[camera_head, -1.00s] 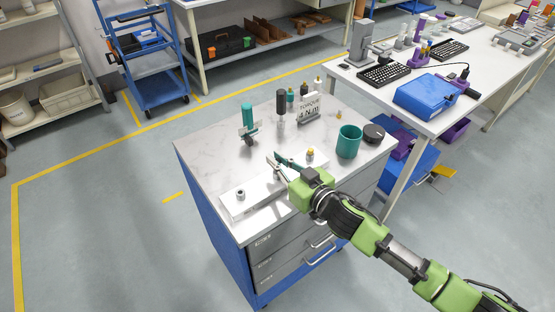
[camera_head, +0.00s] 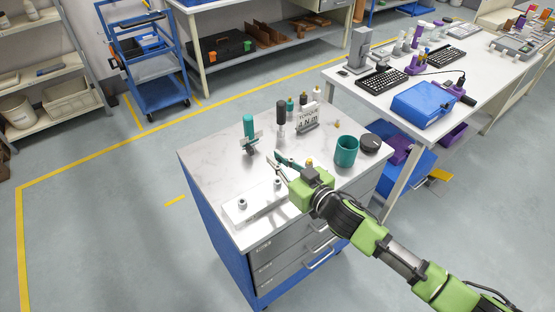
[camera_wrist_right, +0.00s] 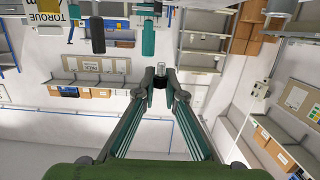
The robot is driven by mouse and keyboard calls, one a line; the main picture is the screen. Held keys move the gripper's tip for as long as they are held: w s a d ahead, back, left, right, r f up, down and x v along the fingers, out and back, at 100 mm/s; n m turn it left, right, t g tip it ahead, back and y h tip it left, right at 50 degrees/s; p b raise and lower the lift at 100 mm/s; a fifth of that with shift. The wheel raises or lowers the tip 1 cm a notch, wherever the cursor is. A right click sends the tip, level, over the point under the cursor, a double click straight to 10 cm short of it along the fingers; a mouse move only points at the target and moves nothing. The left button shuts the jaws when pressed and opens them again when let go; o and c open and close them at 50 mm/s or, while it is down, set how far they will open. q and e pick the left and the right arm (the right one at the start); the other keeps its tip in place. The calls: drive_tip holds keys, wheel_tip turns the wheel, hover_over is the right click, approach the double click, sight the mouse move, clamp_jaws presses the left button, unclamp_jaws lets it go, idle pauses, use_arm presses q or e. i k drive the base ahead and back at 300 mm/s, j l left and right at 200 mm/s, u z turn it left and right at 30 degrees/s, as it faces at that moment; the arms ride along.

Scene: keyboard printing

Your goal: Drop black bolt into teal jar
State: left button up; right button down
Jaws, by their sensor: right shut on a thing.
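The teal jar (camera_head: 346,151) stands upright on the right part of the white cabinet top, with its open mouth up. My right gripper (camera_head: 273,158) is above the cabinet top, left of the jar and apart from it. In the right wrist view its fingertips (camera_wrist_right: 160,88) are closed around a small dark thing with a silvery upper end, which I take for the black bolt (camera_wrist_right: 160,73). The bolt is too small to make out in the head view. My left gripper is not in view.
A white block (camera_head: 252,211) with two silvery fittings lies at the cabinet's front. A dark round lid (camera_head: 370,144) lies right of the jar.

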sight(345, 162)
drive_tip(key=i+l, duration=0.15)
drive_tip(key=l, duration=0.25)
drive_tip(key=i+l, duration=0.15)
drive_tip(key=l, duration=0.25)
drive_tip(key=i+l, duration=0.15)
drive_tip(key=l, duration=0.25)
